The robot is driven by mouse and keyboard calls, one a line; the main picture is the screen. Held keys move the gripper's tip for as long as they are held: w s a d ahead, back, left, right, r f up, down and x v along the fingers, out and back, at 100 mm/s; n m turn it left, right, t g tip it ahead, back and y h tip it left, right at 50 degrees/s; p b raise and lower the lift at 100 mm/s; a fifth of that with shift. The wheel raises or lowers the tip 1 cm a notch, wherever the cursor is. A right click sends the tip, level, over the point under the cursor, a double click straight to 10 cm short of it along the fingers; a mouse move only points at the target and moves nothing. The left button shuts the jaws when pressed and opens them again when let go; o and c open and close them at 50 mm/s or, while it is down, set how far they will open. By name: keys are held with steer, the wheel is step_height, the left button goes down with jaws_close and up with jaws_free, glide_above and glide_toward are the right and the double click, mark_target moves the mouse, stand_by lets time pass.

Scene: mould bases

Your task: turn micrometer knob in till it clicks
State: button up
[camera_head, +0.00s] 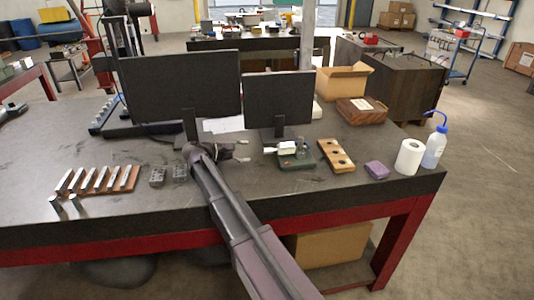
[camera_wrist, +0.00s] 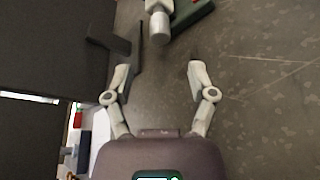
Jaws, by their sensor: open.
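A micrometer (camera_head: 286,148) with a pale body sits on a dark green base (camera_head: 297,162) on the workbench, right of my gripper (camera_head: 243,151). In the wrist view its light grey round knob (camera_wrist: 159,29) points toward my gripper (camera_wrist: 157,72). The green base (camera_wrist: 190,14) is cut off at the top edge. My gripper is open and empty, its two fingers spread wide. The knob lies ahead of the fingertips, roughly in line with the gap and apart from both fingers. Its scale cannot be read.
Two dark monitors (camera_head: 181,88) (camera_head: 278,100) stand close behind my gripper. A wooden block with holes (camera_head: 336,156), a purple block (camera_head: 376,169), a white roll (camera_head: 409,157) and a wash bottle (camera_head: 433,152) stand to the right. Metal bars on a wooden rack (camera_head: 100,180) lie left.

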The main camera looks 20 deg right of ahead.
mark_target(267, 151)
steer(key=b+x, duration=0.2)
steer(key=x, duration=0.7)
steer(key=shift+d, duration=0.2)
jaws_close()
